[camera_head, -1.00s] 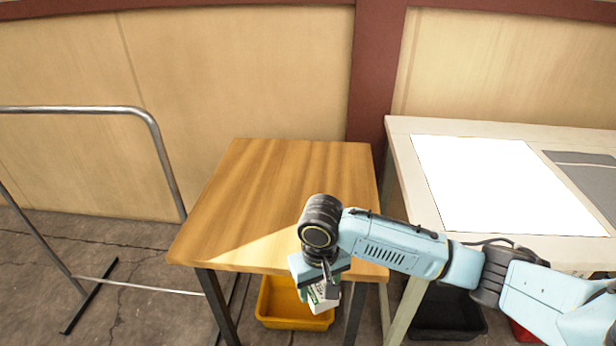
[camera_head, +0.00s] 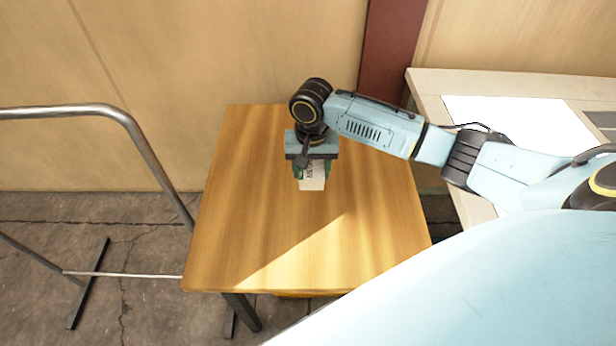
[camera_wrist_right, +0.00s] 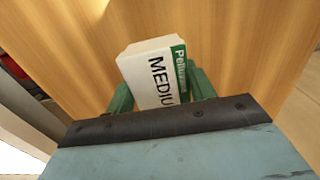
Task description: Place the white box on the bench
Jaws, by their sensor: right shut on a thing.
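The white box (camera_head: 313,180) has a green band and dark lettering. It shows below my right gripper (camera_head: 312,172), over the far middle part of the wooden bench (camera_head: 250,220). In the right wrist view the box (camera_wrist_right: 150,70) reads "MEDIU" and sits between the green fingers of my right gripper (camera_wrist_right: 160,92), which is shut on it. The bench top (camera_wrist_right: 230,30) fills the background there. I cannot tell whether the box touches the bench top. My left gripper is not in view.
A metal rail frame (camera_head: 150,150) stands left of the bench. A pale table (camera_head: 430,85) with a white sheet (camera_head: 520,120) stands to the right. A wall is behind. The bench top around the box is clear.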

